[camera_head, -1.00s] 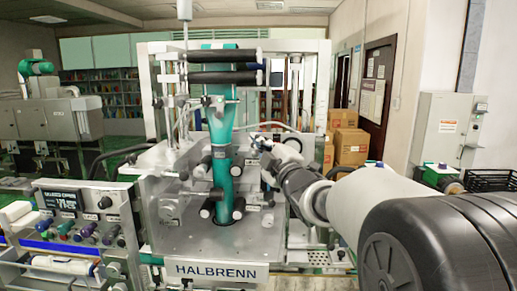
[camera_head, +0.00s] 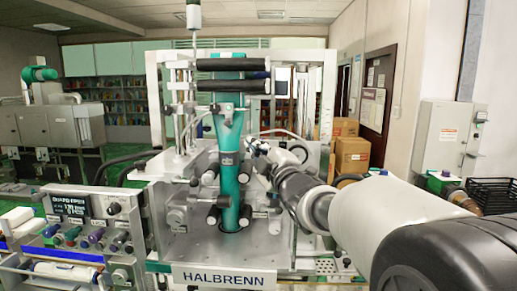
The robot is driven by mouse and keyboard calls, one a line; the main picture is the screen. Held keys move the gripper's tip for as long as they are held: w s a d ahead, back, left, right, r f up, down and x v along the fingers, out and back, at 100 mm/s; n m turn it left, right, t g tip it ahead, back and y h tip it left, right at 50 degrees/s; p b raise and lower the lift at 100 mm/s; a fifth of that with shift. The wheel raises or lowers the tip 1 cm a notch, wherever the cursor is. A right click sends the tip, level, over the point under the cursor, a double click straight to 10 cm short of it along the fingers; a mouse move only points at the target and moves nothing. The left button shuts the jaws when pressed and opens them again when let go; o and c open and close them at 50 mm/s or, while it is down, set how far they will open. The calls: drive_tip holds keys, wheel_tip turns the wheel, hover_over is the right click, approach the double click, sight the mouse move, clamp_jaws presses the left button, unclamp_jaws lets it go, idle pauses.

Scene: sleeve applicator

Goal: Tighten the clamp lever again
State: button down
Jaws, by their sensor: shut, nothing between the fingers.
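The machine marked HALBRENN (camera_head: 222,278) stands in front of me, with a teal sleeve (camera_head: 229,170) running down its middle through pairs of rollers. My arm reaches in from the right. My gripper (camera_head: 257,150) is shut and empty, just right of the teal sleeve at mid-height, close to the small fittings on the machine's back plate. The clamp lever cannot be told apart clearly; it may be among the small dark and metal parts by the gripper, partly hidden by it.
Black rollers (camera_head: 233,88) cross the top of the frame. A control panel (camera_head: 88,220) with knobs stands at the left front. Cardboard boxes (camera_head: 352,155) and a grey cabinet (camera_head: 448,135) stand behind to the right. Metal posts flank the gripper's space.

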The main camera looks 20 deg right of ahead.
drive_tip(key=v, duration=0.8)
drive_tip(key=shift+d+f, duration=0.25)
drive_tip(key=shift+d, duration=0.05)
drive_tip(key=shift+w, duration=0.15)
drive_tip(key=shift+f, duration=0.1)
